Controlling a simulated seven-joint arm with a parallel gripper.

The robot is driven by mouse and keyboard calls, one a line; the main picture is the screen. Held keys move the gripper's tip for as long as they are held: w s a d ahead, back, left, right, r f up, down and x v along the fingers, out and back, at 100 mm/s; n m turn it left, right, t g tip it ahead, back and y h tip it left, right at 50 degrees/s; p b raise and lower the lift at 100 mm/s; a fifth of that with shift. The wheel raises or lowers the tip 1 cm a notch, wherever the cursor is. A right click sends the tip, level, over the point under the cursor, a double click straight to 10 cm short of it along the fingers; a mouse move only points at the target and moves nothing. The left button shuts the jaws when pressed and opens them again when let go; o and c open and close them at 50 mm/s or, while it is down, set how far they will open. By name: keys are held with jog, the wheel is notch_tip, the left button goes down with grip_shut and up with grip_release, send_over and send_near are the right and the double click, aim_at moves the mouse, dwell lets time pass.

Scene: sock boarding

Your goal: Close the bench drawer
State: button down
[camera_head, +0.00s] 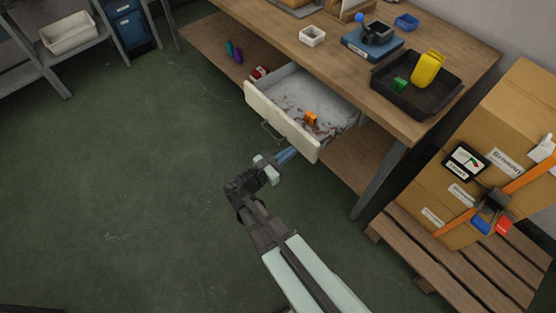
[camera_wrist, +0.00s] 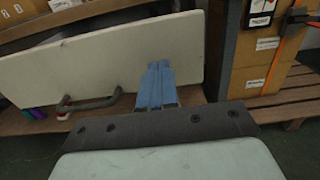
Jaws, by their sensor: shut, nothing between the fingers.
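The bench drawer (camera_head: 268,112) is pulled out from under the wooden bench (camera_head: 300,60); its pale front panel faces my arm. An orange block (camera_head: 311,118) and small dark bits lie inside it. The drawer's grey bar handle (camera_head: 271,132) is on the front panel; it also shows in the wrist view (camera_wrist: 90,106), left of my fingers. My gripper (camera_head: 288,154) has its blue fingers shut and empty, close to the right part of the drawer front. In the wrist view the fingertips (camera_wrist: 160,66) overlap the panel (camera_wrist: 130,62); I cannot tell whether they touch it.
A black tray (camera_head: 388,92) with a yellow container (camera_head: 427,68) and a green block stands on the bench. Cardboard boxes (camera_head: 500,130) on a wooden pallet (camera_head: 500,262) stand at the right, near the bench leg (camera_head: 378,182). The green floor at left is clear.

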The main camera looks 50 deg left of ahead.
aim_at(340, 120)
jog(key=shift+w, duration=1.4)
jog(key=shift+w, duration=0.1)
jog(key=w, duration=2)
jog(key=shift+w, duration=1.15)
jog(key=shift+w+r, duration=0.15)
jog(key=shift+a, duration=0.1)
jog(key=s, duration=1.5)
